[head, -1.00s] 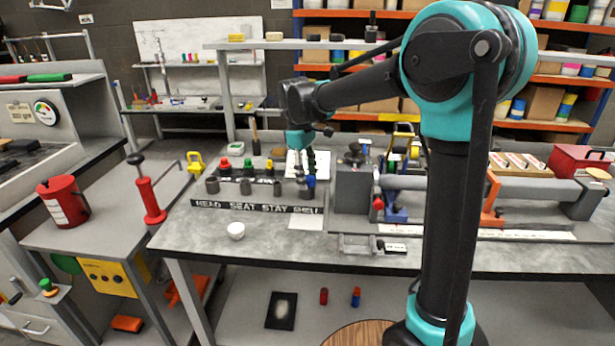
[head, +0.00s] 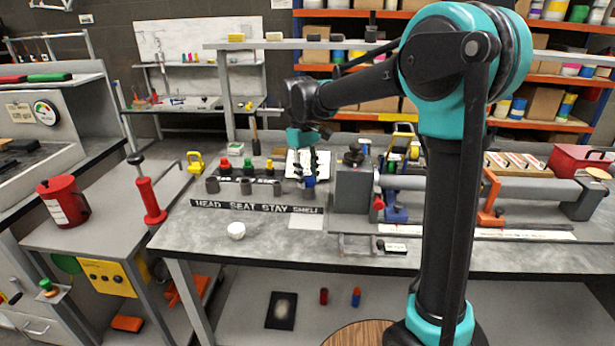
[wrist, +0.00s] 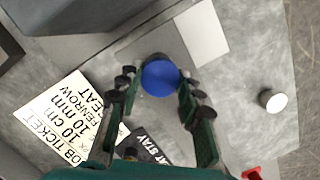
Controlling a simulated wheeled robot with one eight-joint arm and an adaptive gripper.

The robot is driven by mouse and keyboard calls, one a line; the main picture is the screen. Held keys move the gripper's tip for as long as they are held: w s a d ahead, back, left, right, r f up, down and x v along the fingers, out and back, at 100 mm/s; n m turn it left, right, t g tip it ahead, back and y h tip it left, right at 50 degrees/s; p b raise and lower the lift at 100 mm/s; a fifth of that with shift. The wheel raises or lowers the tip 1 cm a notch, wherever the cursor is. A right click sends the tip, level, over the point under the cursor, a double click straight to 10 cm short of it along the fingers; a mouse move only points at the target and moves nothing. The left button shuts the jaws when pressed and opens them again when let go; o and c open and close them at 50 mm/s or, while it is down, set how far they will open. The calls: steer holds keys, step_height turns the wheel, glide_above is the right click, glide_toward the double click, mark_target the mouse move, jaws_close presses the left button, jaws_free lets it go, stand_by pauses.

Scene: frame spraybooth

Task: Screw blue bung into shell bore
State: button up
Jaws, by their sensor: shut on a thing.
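The blue bung (head: 310,181) is held between the fingers of my gripper (head: 306,162), above the bench near the right end of the lettered rack (head: 255,206). In the wrist view the round blue face of the bung (wrist: 160,78) sits between the two dark jointed fingers (wrist: 160,92), with grey bench top around it. A long grey horizontal cylinder (head: 545,188), seemingly the shell, lies in a fixture at the right. Its bore is not visible, and my arm hides part of it.
A grey block (head: 352,190), blue clamp (head: 396,208) and orange clamp (head: 490,205) crowd the right side. The front bench is mostly clear.

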stand_by(0.3)
steer(key=m, duration=0.4)
steer(key=shift+m+y, duration=0.3)
steer(key=shift+m, duration=0.1)
steer(key=m, duration=0.4)
steer(key=shift+d+g+y, duration=0.1)
steer(key=shift+g+y, duration=0.2)
steer(key=shift+m, duration=0.4)
steer(key=m, duration=0.4)
steer(key=shift+y, duration=0.4)
steer(key=shift+m, duration=0.3)
